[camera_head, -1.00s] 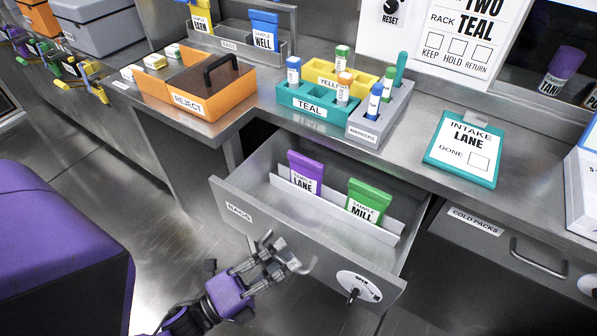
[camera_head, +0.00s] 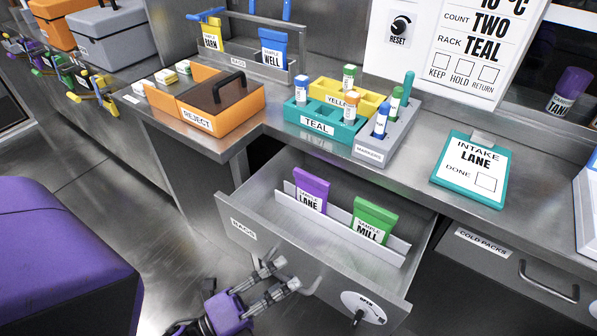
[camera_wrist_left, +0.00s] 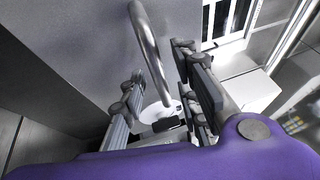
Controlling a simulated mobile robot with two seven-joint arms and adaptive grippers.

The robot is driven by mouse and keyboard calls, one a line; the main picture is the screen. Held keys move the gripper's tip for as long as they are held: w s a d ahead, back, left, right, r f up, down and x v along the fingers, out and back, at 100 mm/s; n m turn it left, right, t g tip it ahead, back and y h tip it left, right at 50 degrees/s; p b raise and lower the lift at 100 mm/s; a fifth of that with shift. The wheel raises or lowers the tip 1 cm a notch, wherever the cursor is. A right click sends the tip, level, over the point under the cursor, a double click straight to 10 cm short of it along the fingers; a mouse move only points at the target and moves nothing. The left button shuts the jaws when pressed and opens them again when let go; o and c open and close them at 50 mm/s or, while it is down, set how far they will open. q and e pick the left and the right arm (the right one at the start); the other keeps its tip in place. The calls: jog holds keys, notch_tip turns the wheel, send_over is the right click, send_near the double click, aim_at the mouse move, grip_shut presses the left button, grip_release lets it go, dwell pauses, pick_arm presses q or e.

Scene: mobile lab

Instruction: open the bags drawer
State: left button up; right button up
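The bags drawer (camera_head: 243,233) stands pulled out from under the counter, with its "BAGS" label on the front. Inside, a purple "LANE" bag (camera_head: 311,190) and a green "MILL" bag (camera_head: 374,221) stand against a light divider. My left gripper (camera_head: 288,274) is in front of the drawer face, fingers apart. In the left wrist view the curved metal drawer handle (camera_wrist_left: 150,45) runs between the spread fingers of the gripper (camera_wrist_left: 163,85), not visibly clamped. My right gripper is not in view.
A round "OPEN" plate with a key (camera_head: 363,308) is on the drawer front's right. The cold packs drawer (camera_head: 520,268) is shut at right. An orange reject tray (camera_head: 208,140) and teal rack (camera_head: 325,130) stand on the counter. A purple-topped block (camera_head: 55,240) is at left.

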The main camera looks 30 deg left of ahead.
pick_arm(q)
jog(key=v, duration=1.1)
jog(key=shift+s, duration=0.2)
jog(key=shift+a, duration=0.1)
